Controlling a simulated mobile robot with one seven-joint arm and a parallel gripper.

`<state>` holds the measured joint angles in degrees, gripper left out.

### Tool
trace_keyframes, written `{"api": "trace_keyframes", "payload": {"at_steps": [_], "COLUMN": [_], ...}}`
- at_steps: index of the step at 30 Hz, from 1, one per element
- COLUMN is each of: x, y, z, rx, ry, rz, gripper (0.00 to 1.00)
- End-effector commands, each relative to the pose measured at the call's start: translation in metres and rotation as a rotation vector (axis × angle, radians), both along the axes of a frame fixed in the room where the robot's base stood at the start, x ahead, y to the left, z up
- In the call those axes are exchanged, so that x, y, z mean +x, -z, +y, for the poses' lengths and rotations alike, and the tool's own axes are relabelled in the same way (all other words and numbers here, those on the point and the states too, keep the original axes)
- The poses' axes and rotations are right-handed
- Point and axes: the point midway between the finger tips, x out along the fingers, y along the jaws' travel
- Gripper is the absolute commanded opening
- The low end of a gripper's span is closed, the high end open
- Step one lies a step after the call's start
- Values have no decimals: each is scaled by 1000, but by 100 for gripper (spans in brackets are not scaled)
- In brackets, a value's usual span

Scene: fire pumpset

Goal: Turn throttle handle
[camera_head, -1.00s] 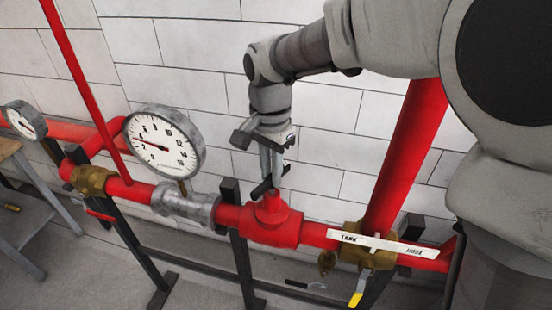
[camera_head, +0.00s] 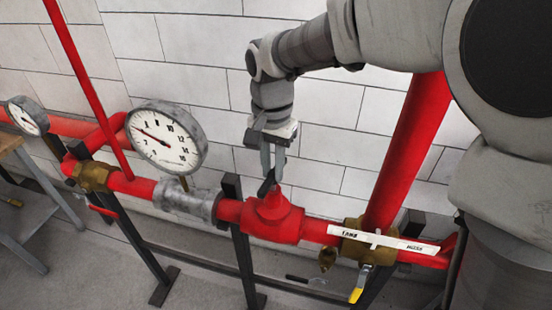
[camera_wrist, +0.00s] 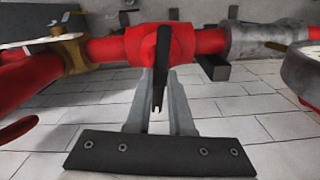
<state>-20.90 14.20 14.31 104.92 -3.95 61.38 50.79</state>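The throttle handle (camera_head: 267,184) is a thin black lever on top of the red valve body (camera_head: 273,222) in the middle of the head view. In the wrist view the handle (camera_wrist: 159,72) stands edge-on, with its free end pointing toward the camera. My gripper (camera_head: 269,172) comes down from above. Its two grey fingers (camera_wrist: 161,72) lie on either side of the handle, drawn close together around it, well in from the ends of the dark palm bar. The exact contact at the fingertips is partly hidden by the handle.
A large gauge (camera_head: 166,137) stands left of the valve above a grey coupling (camera_head: 185,199). A brass valve with a long white lever (camera_head: 384,239) sits to the right, beside a thick red pipe (camera_head: 402,155). The white block wall (camera_head: 185,55) is behind.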

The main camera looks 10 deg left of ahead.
Motion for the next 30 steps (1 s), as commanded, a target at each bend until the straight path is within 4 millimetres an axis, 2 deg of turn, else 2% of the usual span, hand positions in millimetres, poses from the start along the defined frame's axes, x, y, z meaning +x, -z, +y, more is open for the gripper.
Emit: {"api": "trace_keyframes", "payload": {"at_steps": [1,4,5,13,17,23,30], "x": [0,0,0,0,1,1,1], "y": [-1,0,0,-1,-9,-47,-108], "z": [0,0,0,0,0,1,1], "rx": [1,1,1,0,1,4,4], "ry": [0,0,0,1,1,1,1], "rz": [-1,-1,-1,-1,-3,-6,-5], "gripper": [29,47,50,50,50,50,50]}}
